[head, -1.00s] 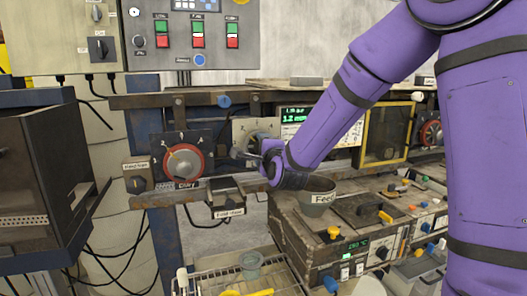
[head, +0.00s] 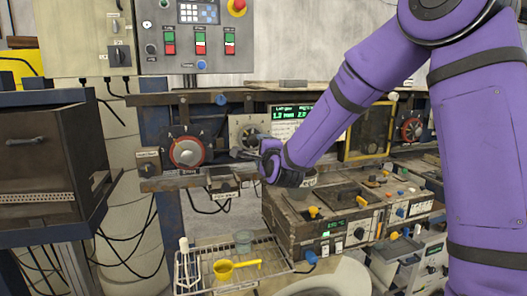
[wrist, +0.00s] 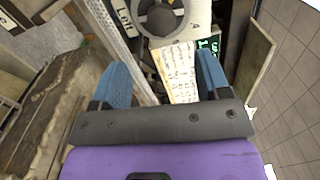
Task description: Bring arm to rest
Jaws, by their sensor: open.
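My purple arm reaches in from the right in the head view. My gripper (head: 243,153) is in front of the laminating machine's panel, close to a grey dial plate (head: 247,128). In the wrist view my gripper (wrist: 165,82) has its two blue fingers spread wide with nothing between them. The dial plate (wrist: 188,22) shows beyond the fingertips, with a paper label (wrist: 181,72) and a green display (wrist: 211,45) near it. In the head view my wrist partly hides the machine front.
A red dial (head: 187,152) is left of my gripper. A control box (head: 330,215) with buttons stands below my forearm. A wire rack (head: 215,283) holds a yellow scoop (head: 224,268) and a cup (head: 243,240). A dark cabinet (head: 50,155) stands at left.

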